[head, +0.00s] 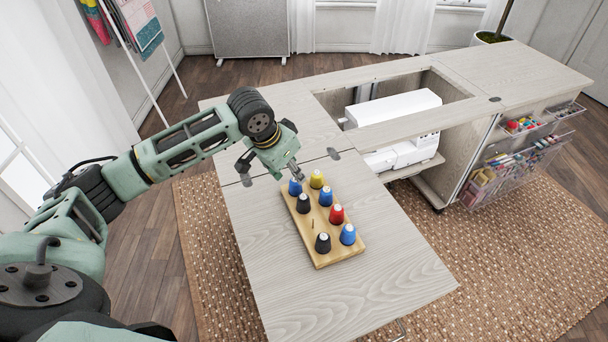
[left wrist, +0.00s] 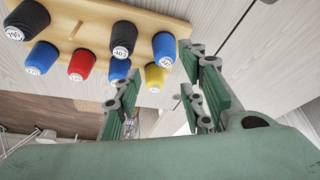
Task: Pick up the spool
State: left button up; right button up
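Several thread spools stand on a wooden peg board (head: 338,257) on the table. A blue spool (head: 295,187) is at its far left corner, with a yellow spool (head: 317,180) beside it. My left gripper (head: 288,172) is above and just behind that blue spool, tilted down toward it. In the left wrist view, its fingers (left wrist: 160,88) are spread with nothing held between them. The blue spool (left wrist: 164,48) and yellow spool (left wrist: 155,77) show beyond the gap. I cannot tell whether a finger touches a spool. My right gripper is not in view.
Other spools stand close by: black (head: 303,203), blue (head: 326,196), red (head: 336,214), blue (head: 348,234) and black (head: 323,243). One peg (head: 313,224) is bare. A white sewing machine (head: 393,108) sits in the cabinet opening. The near tabletop (head: 335,302) is clear.

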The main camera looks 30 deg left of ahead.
aim_at(295, 184)
pick_arm(q)
jog(key=shift+w+d+f, duration=0.15)
jog(key=shift+f, duration=0.65)
jog(key=shift+s+f+p, duration=0.25)
jog(key=shift+f+p, duration=0.05)
jog(key=shift+f, duration=0.55)
jog(key=x, duration=0.3)
jog(key=shift+r, duration=0.1)
jog(key=shift+w+f, duration=0.2)
jog(key=shift+f, duration=0.1)
jog(key=c, duration=0.6)
jog(key=shift+c, duration=0.5)
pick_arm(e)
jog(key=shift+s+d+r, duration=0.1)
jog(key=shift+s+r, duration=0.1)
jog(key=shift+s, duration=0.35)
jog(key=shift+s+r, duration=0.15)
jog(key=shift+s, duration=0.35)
